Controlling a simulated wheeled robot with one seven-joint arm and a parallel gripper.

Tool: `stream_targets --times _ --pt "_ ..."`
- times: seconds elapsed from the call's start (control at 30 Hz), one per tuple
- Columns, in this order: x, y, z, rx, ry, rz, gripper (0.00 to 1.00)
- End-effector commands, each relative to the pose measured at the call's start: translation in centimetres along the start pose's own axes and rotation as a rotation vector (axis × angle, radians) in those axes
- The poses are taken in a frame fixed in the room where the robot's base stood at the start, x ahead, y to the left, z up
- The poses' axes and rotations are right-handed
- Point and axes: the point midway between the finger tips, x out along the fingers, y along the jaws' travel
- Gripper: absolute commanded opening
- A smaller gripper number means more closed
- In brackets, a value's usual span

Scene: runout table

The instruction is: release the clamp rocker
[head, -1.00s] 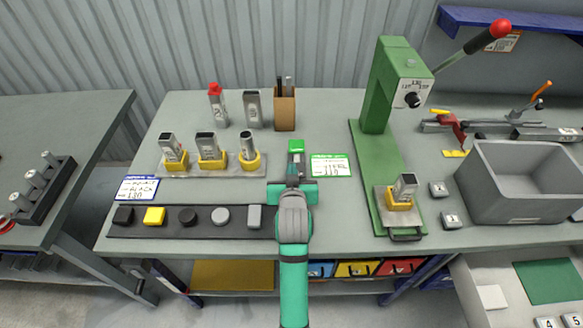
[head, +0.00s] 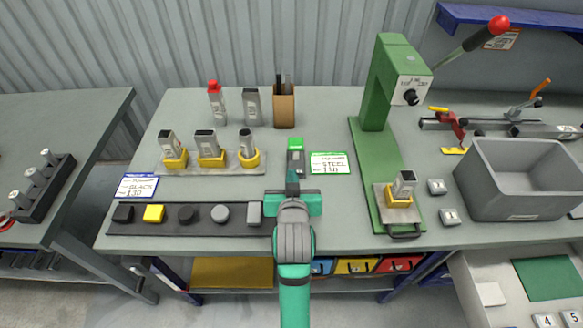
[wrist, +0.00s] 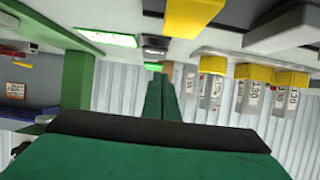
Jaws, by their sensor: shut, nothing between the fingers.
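A small grey block with a bright green end (head: 296,146) lies on the table just beyond my gripper; it may be the clamp rocker, but I cannot tell its setting. My gripper (head: 292,176) is shut and empty, pointing away from me just short of this block. In the wrist view the dark green fingers (wrist: 163,95) are together, with no object between them. A toggle clamp with a red arm (head: 452,124) and another with an orange handle (head: 540,88) stand at the right rear.
A dark strip with several caps (head: 140,228) lies left of my gripper, below a plate of yellow-based tubes (head: 200,171). A green press (head: 372,150) stands to the right, near a grey bin (head: 490,200). A green-edged card (head: 330,163) lies right of the block.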

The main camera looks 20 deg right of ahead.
Motion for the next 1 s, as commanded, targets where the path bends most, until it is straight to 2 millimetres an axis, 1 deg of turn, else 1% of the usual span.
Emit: stream_targets --times 0.03,0.1,0.2,0.33,0.47,0.8,1.0 --pt "-0.9 -0.1 0.5 -0.001 0.0 -0.001 0.0" --pt "-2.0 -0.1 0.8 -0.002 0.001 -0.002 0.0" --pt "-3.1 -0.2 1.3 -0.002 0.002 -0.003 0.0" --pt "-4.0 -0.2 1.6 -0.002 0.003 -0.003 0.0" --pt "-4.4 -0.2 1.8 -0.002 0.003 -0.003 0.0" --pt "-4.4 -0.2 1.7 -0.002 0.003 -0.003 0.0" --pt "-4.4 0.4 1.7 0.002 0.003 0.006 0.0"
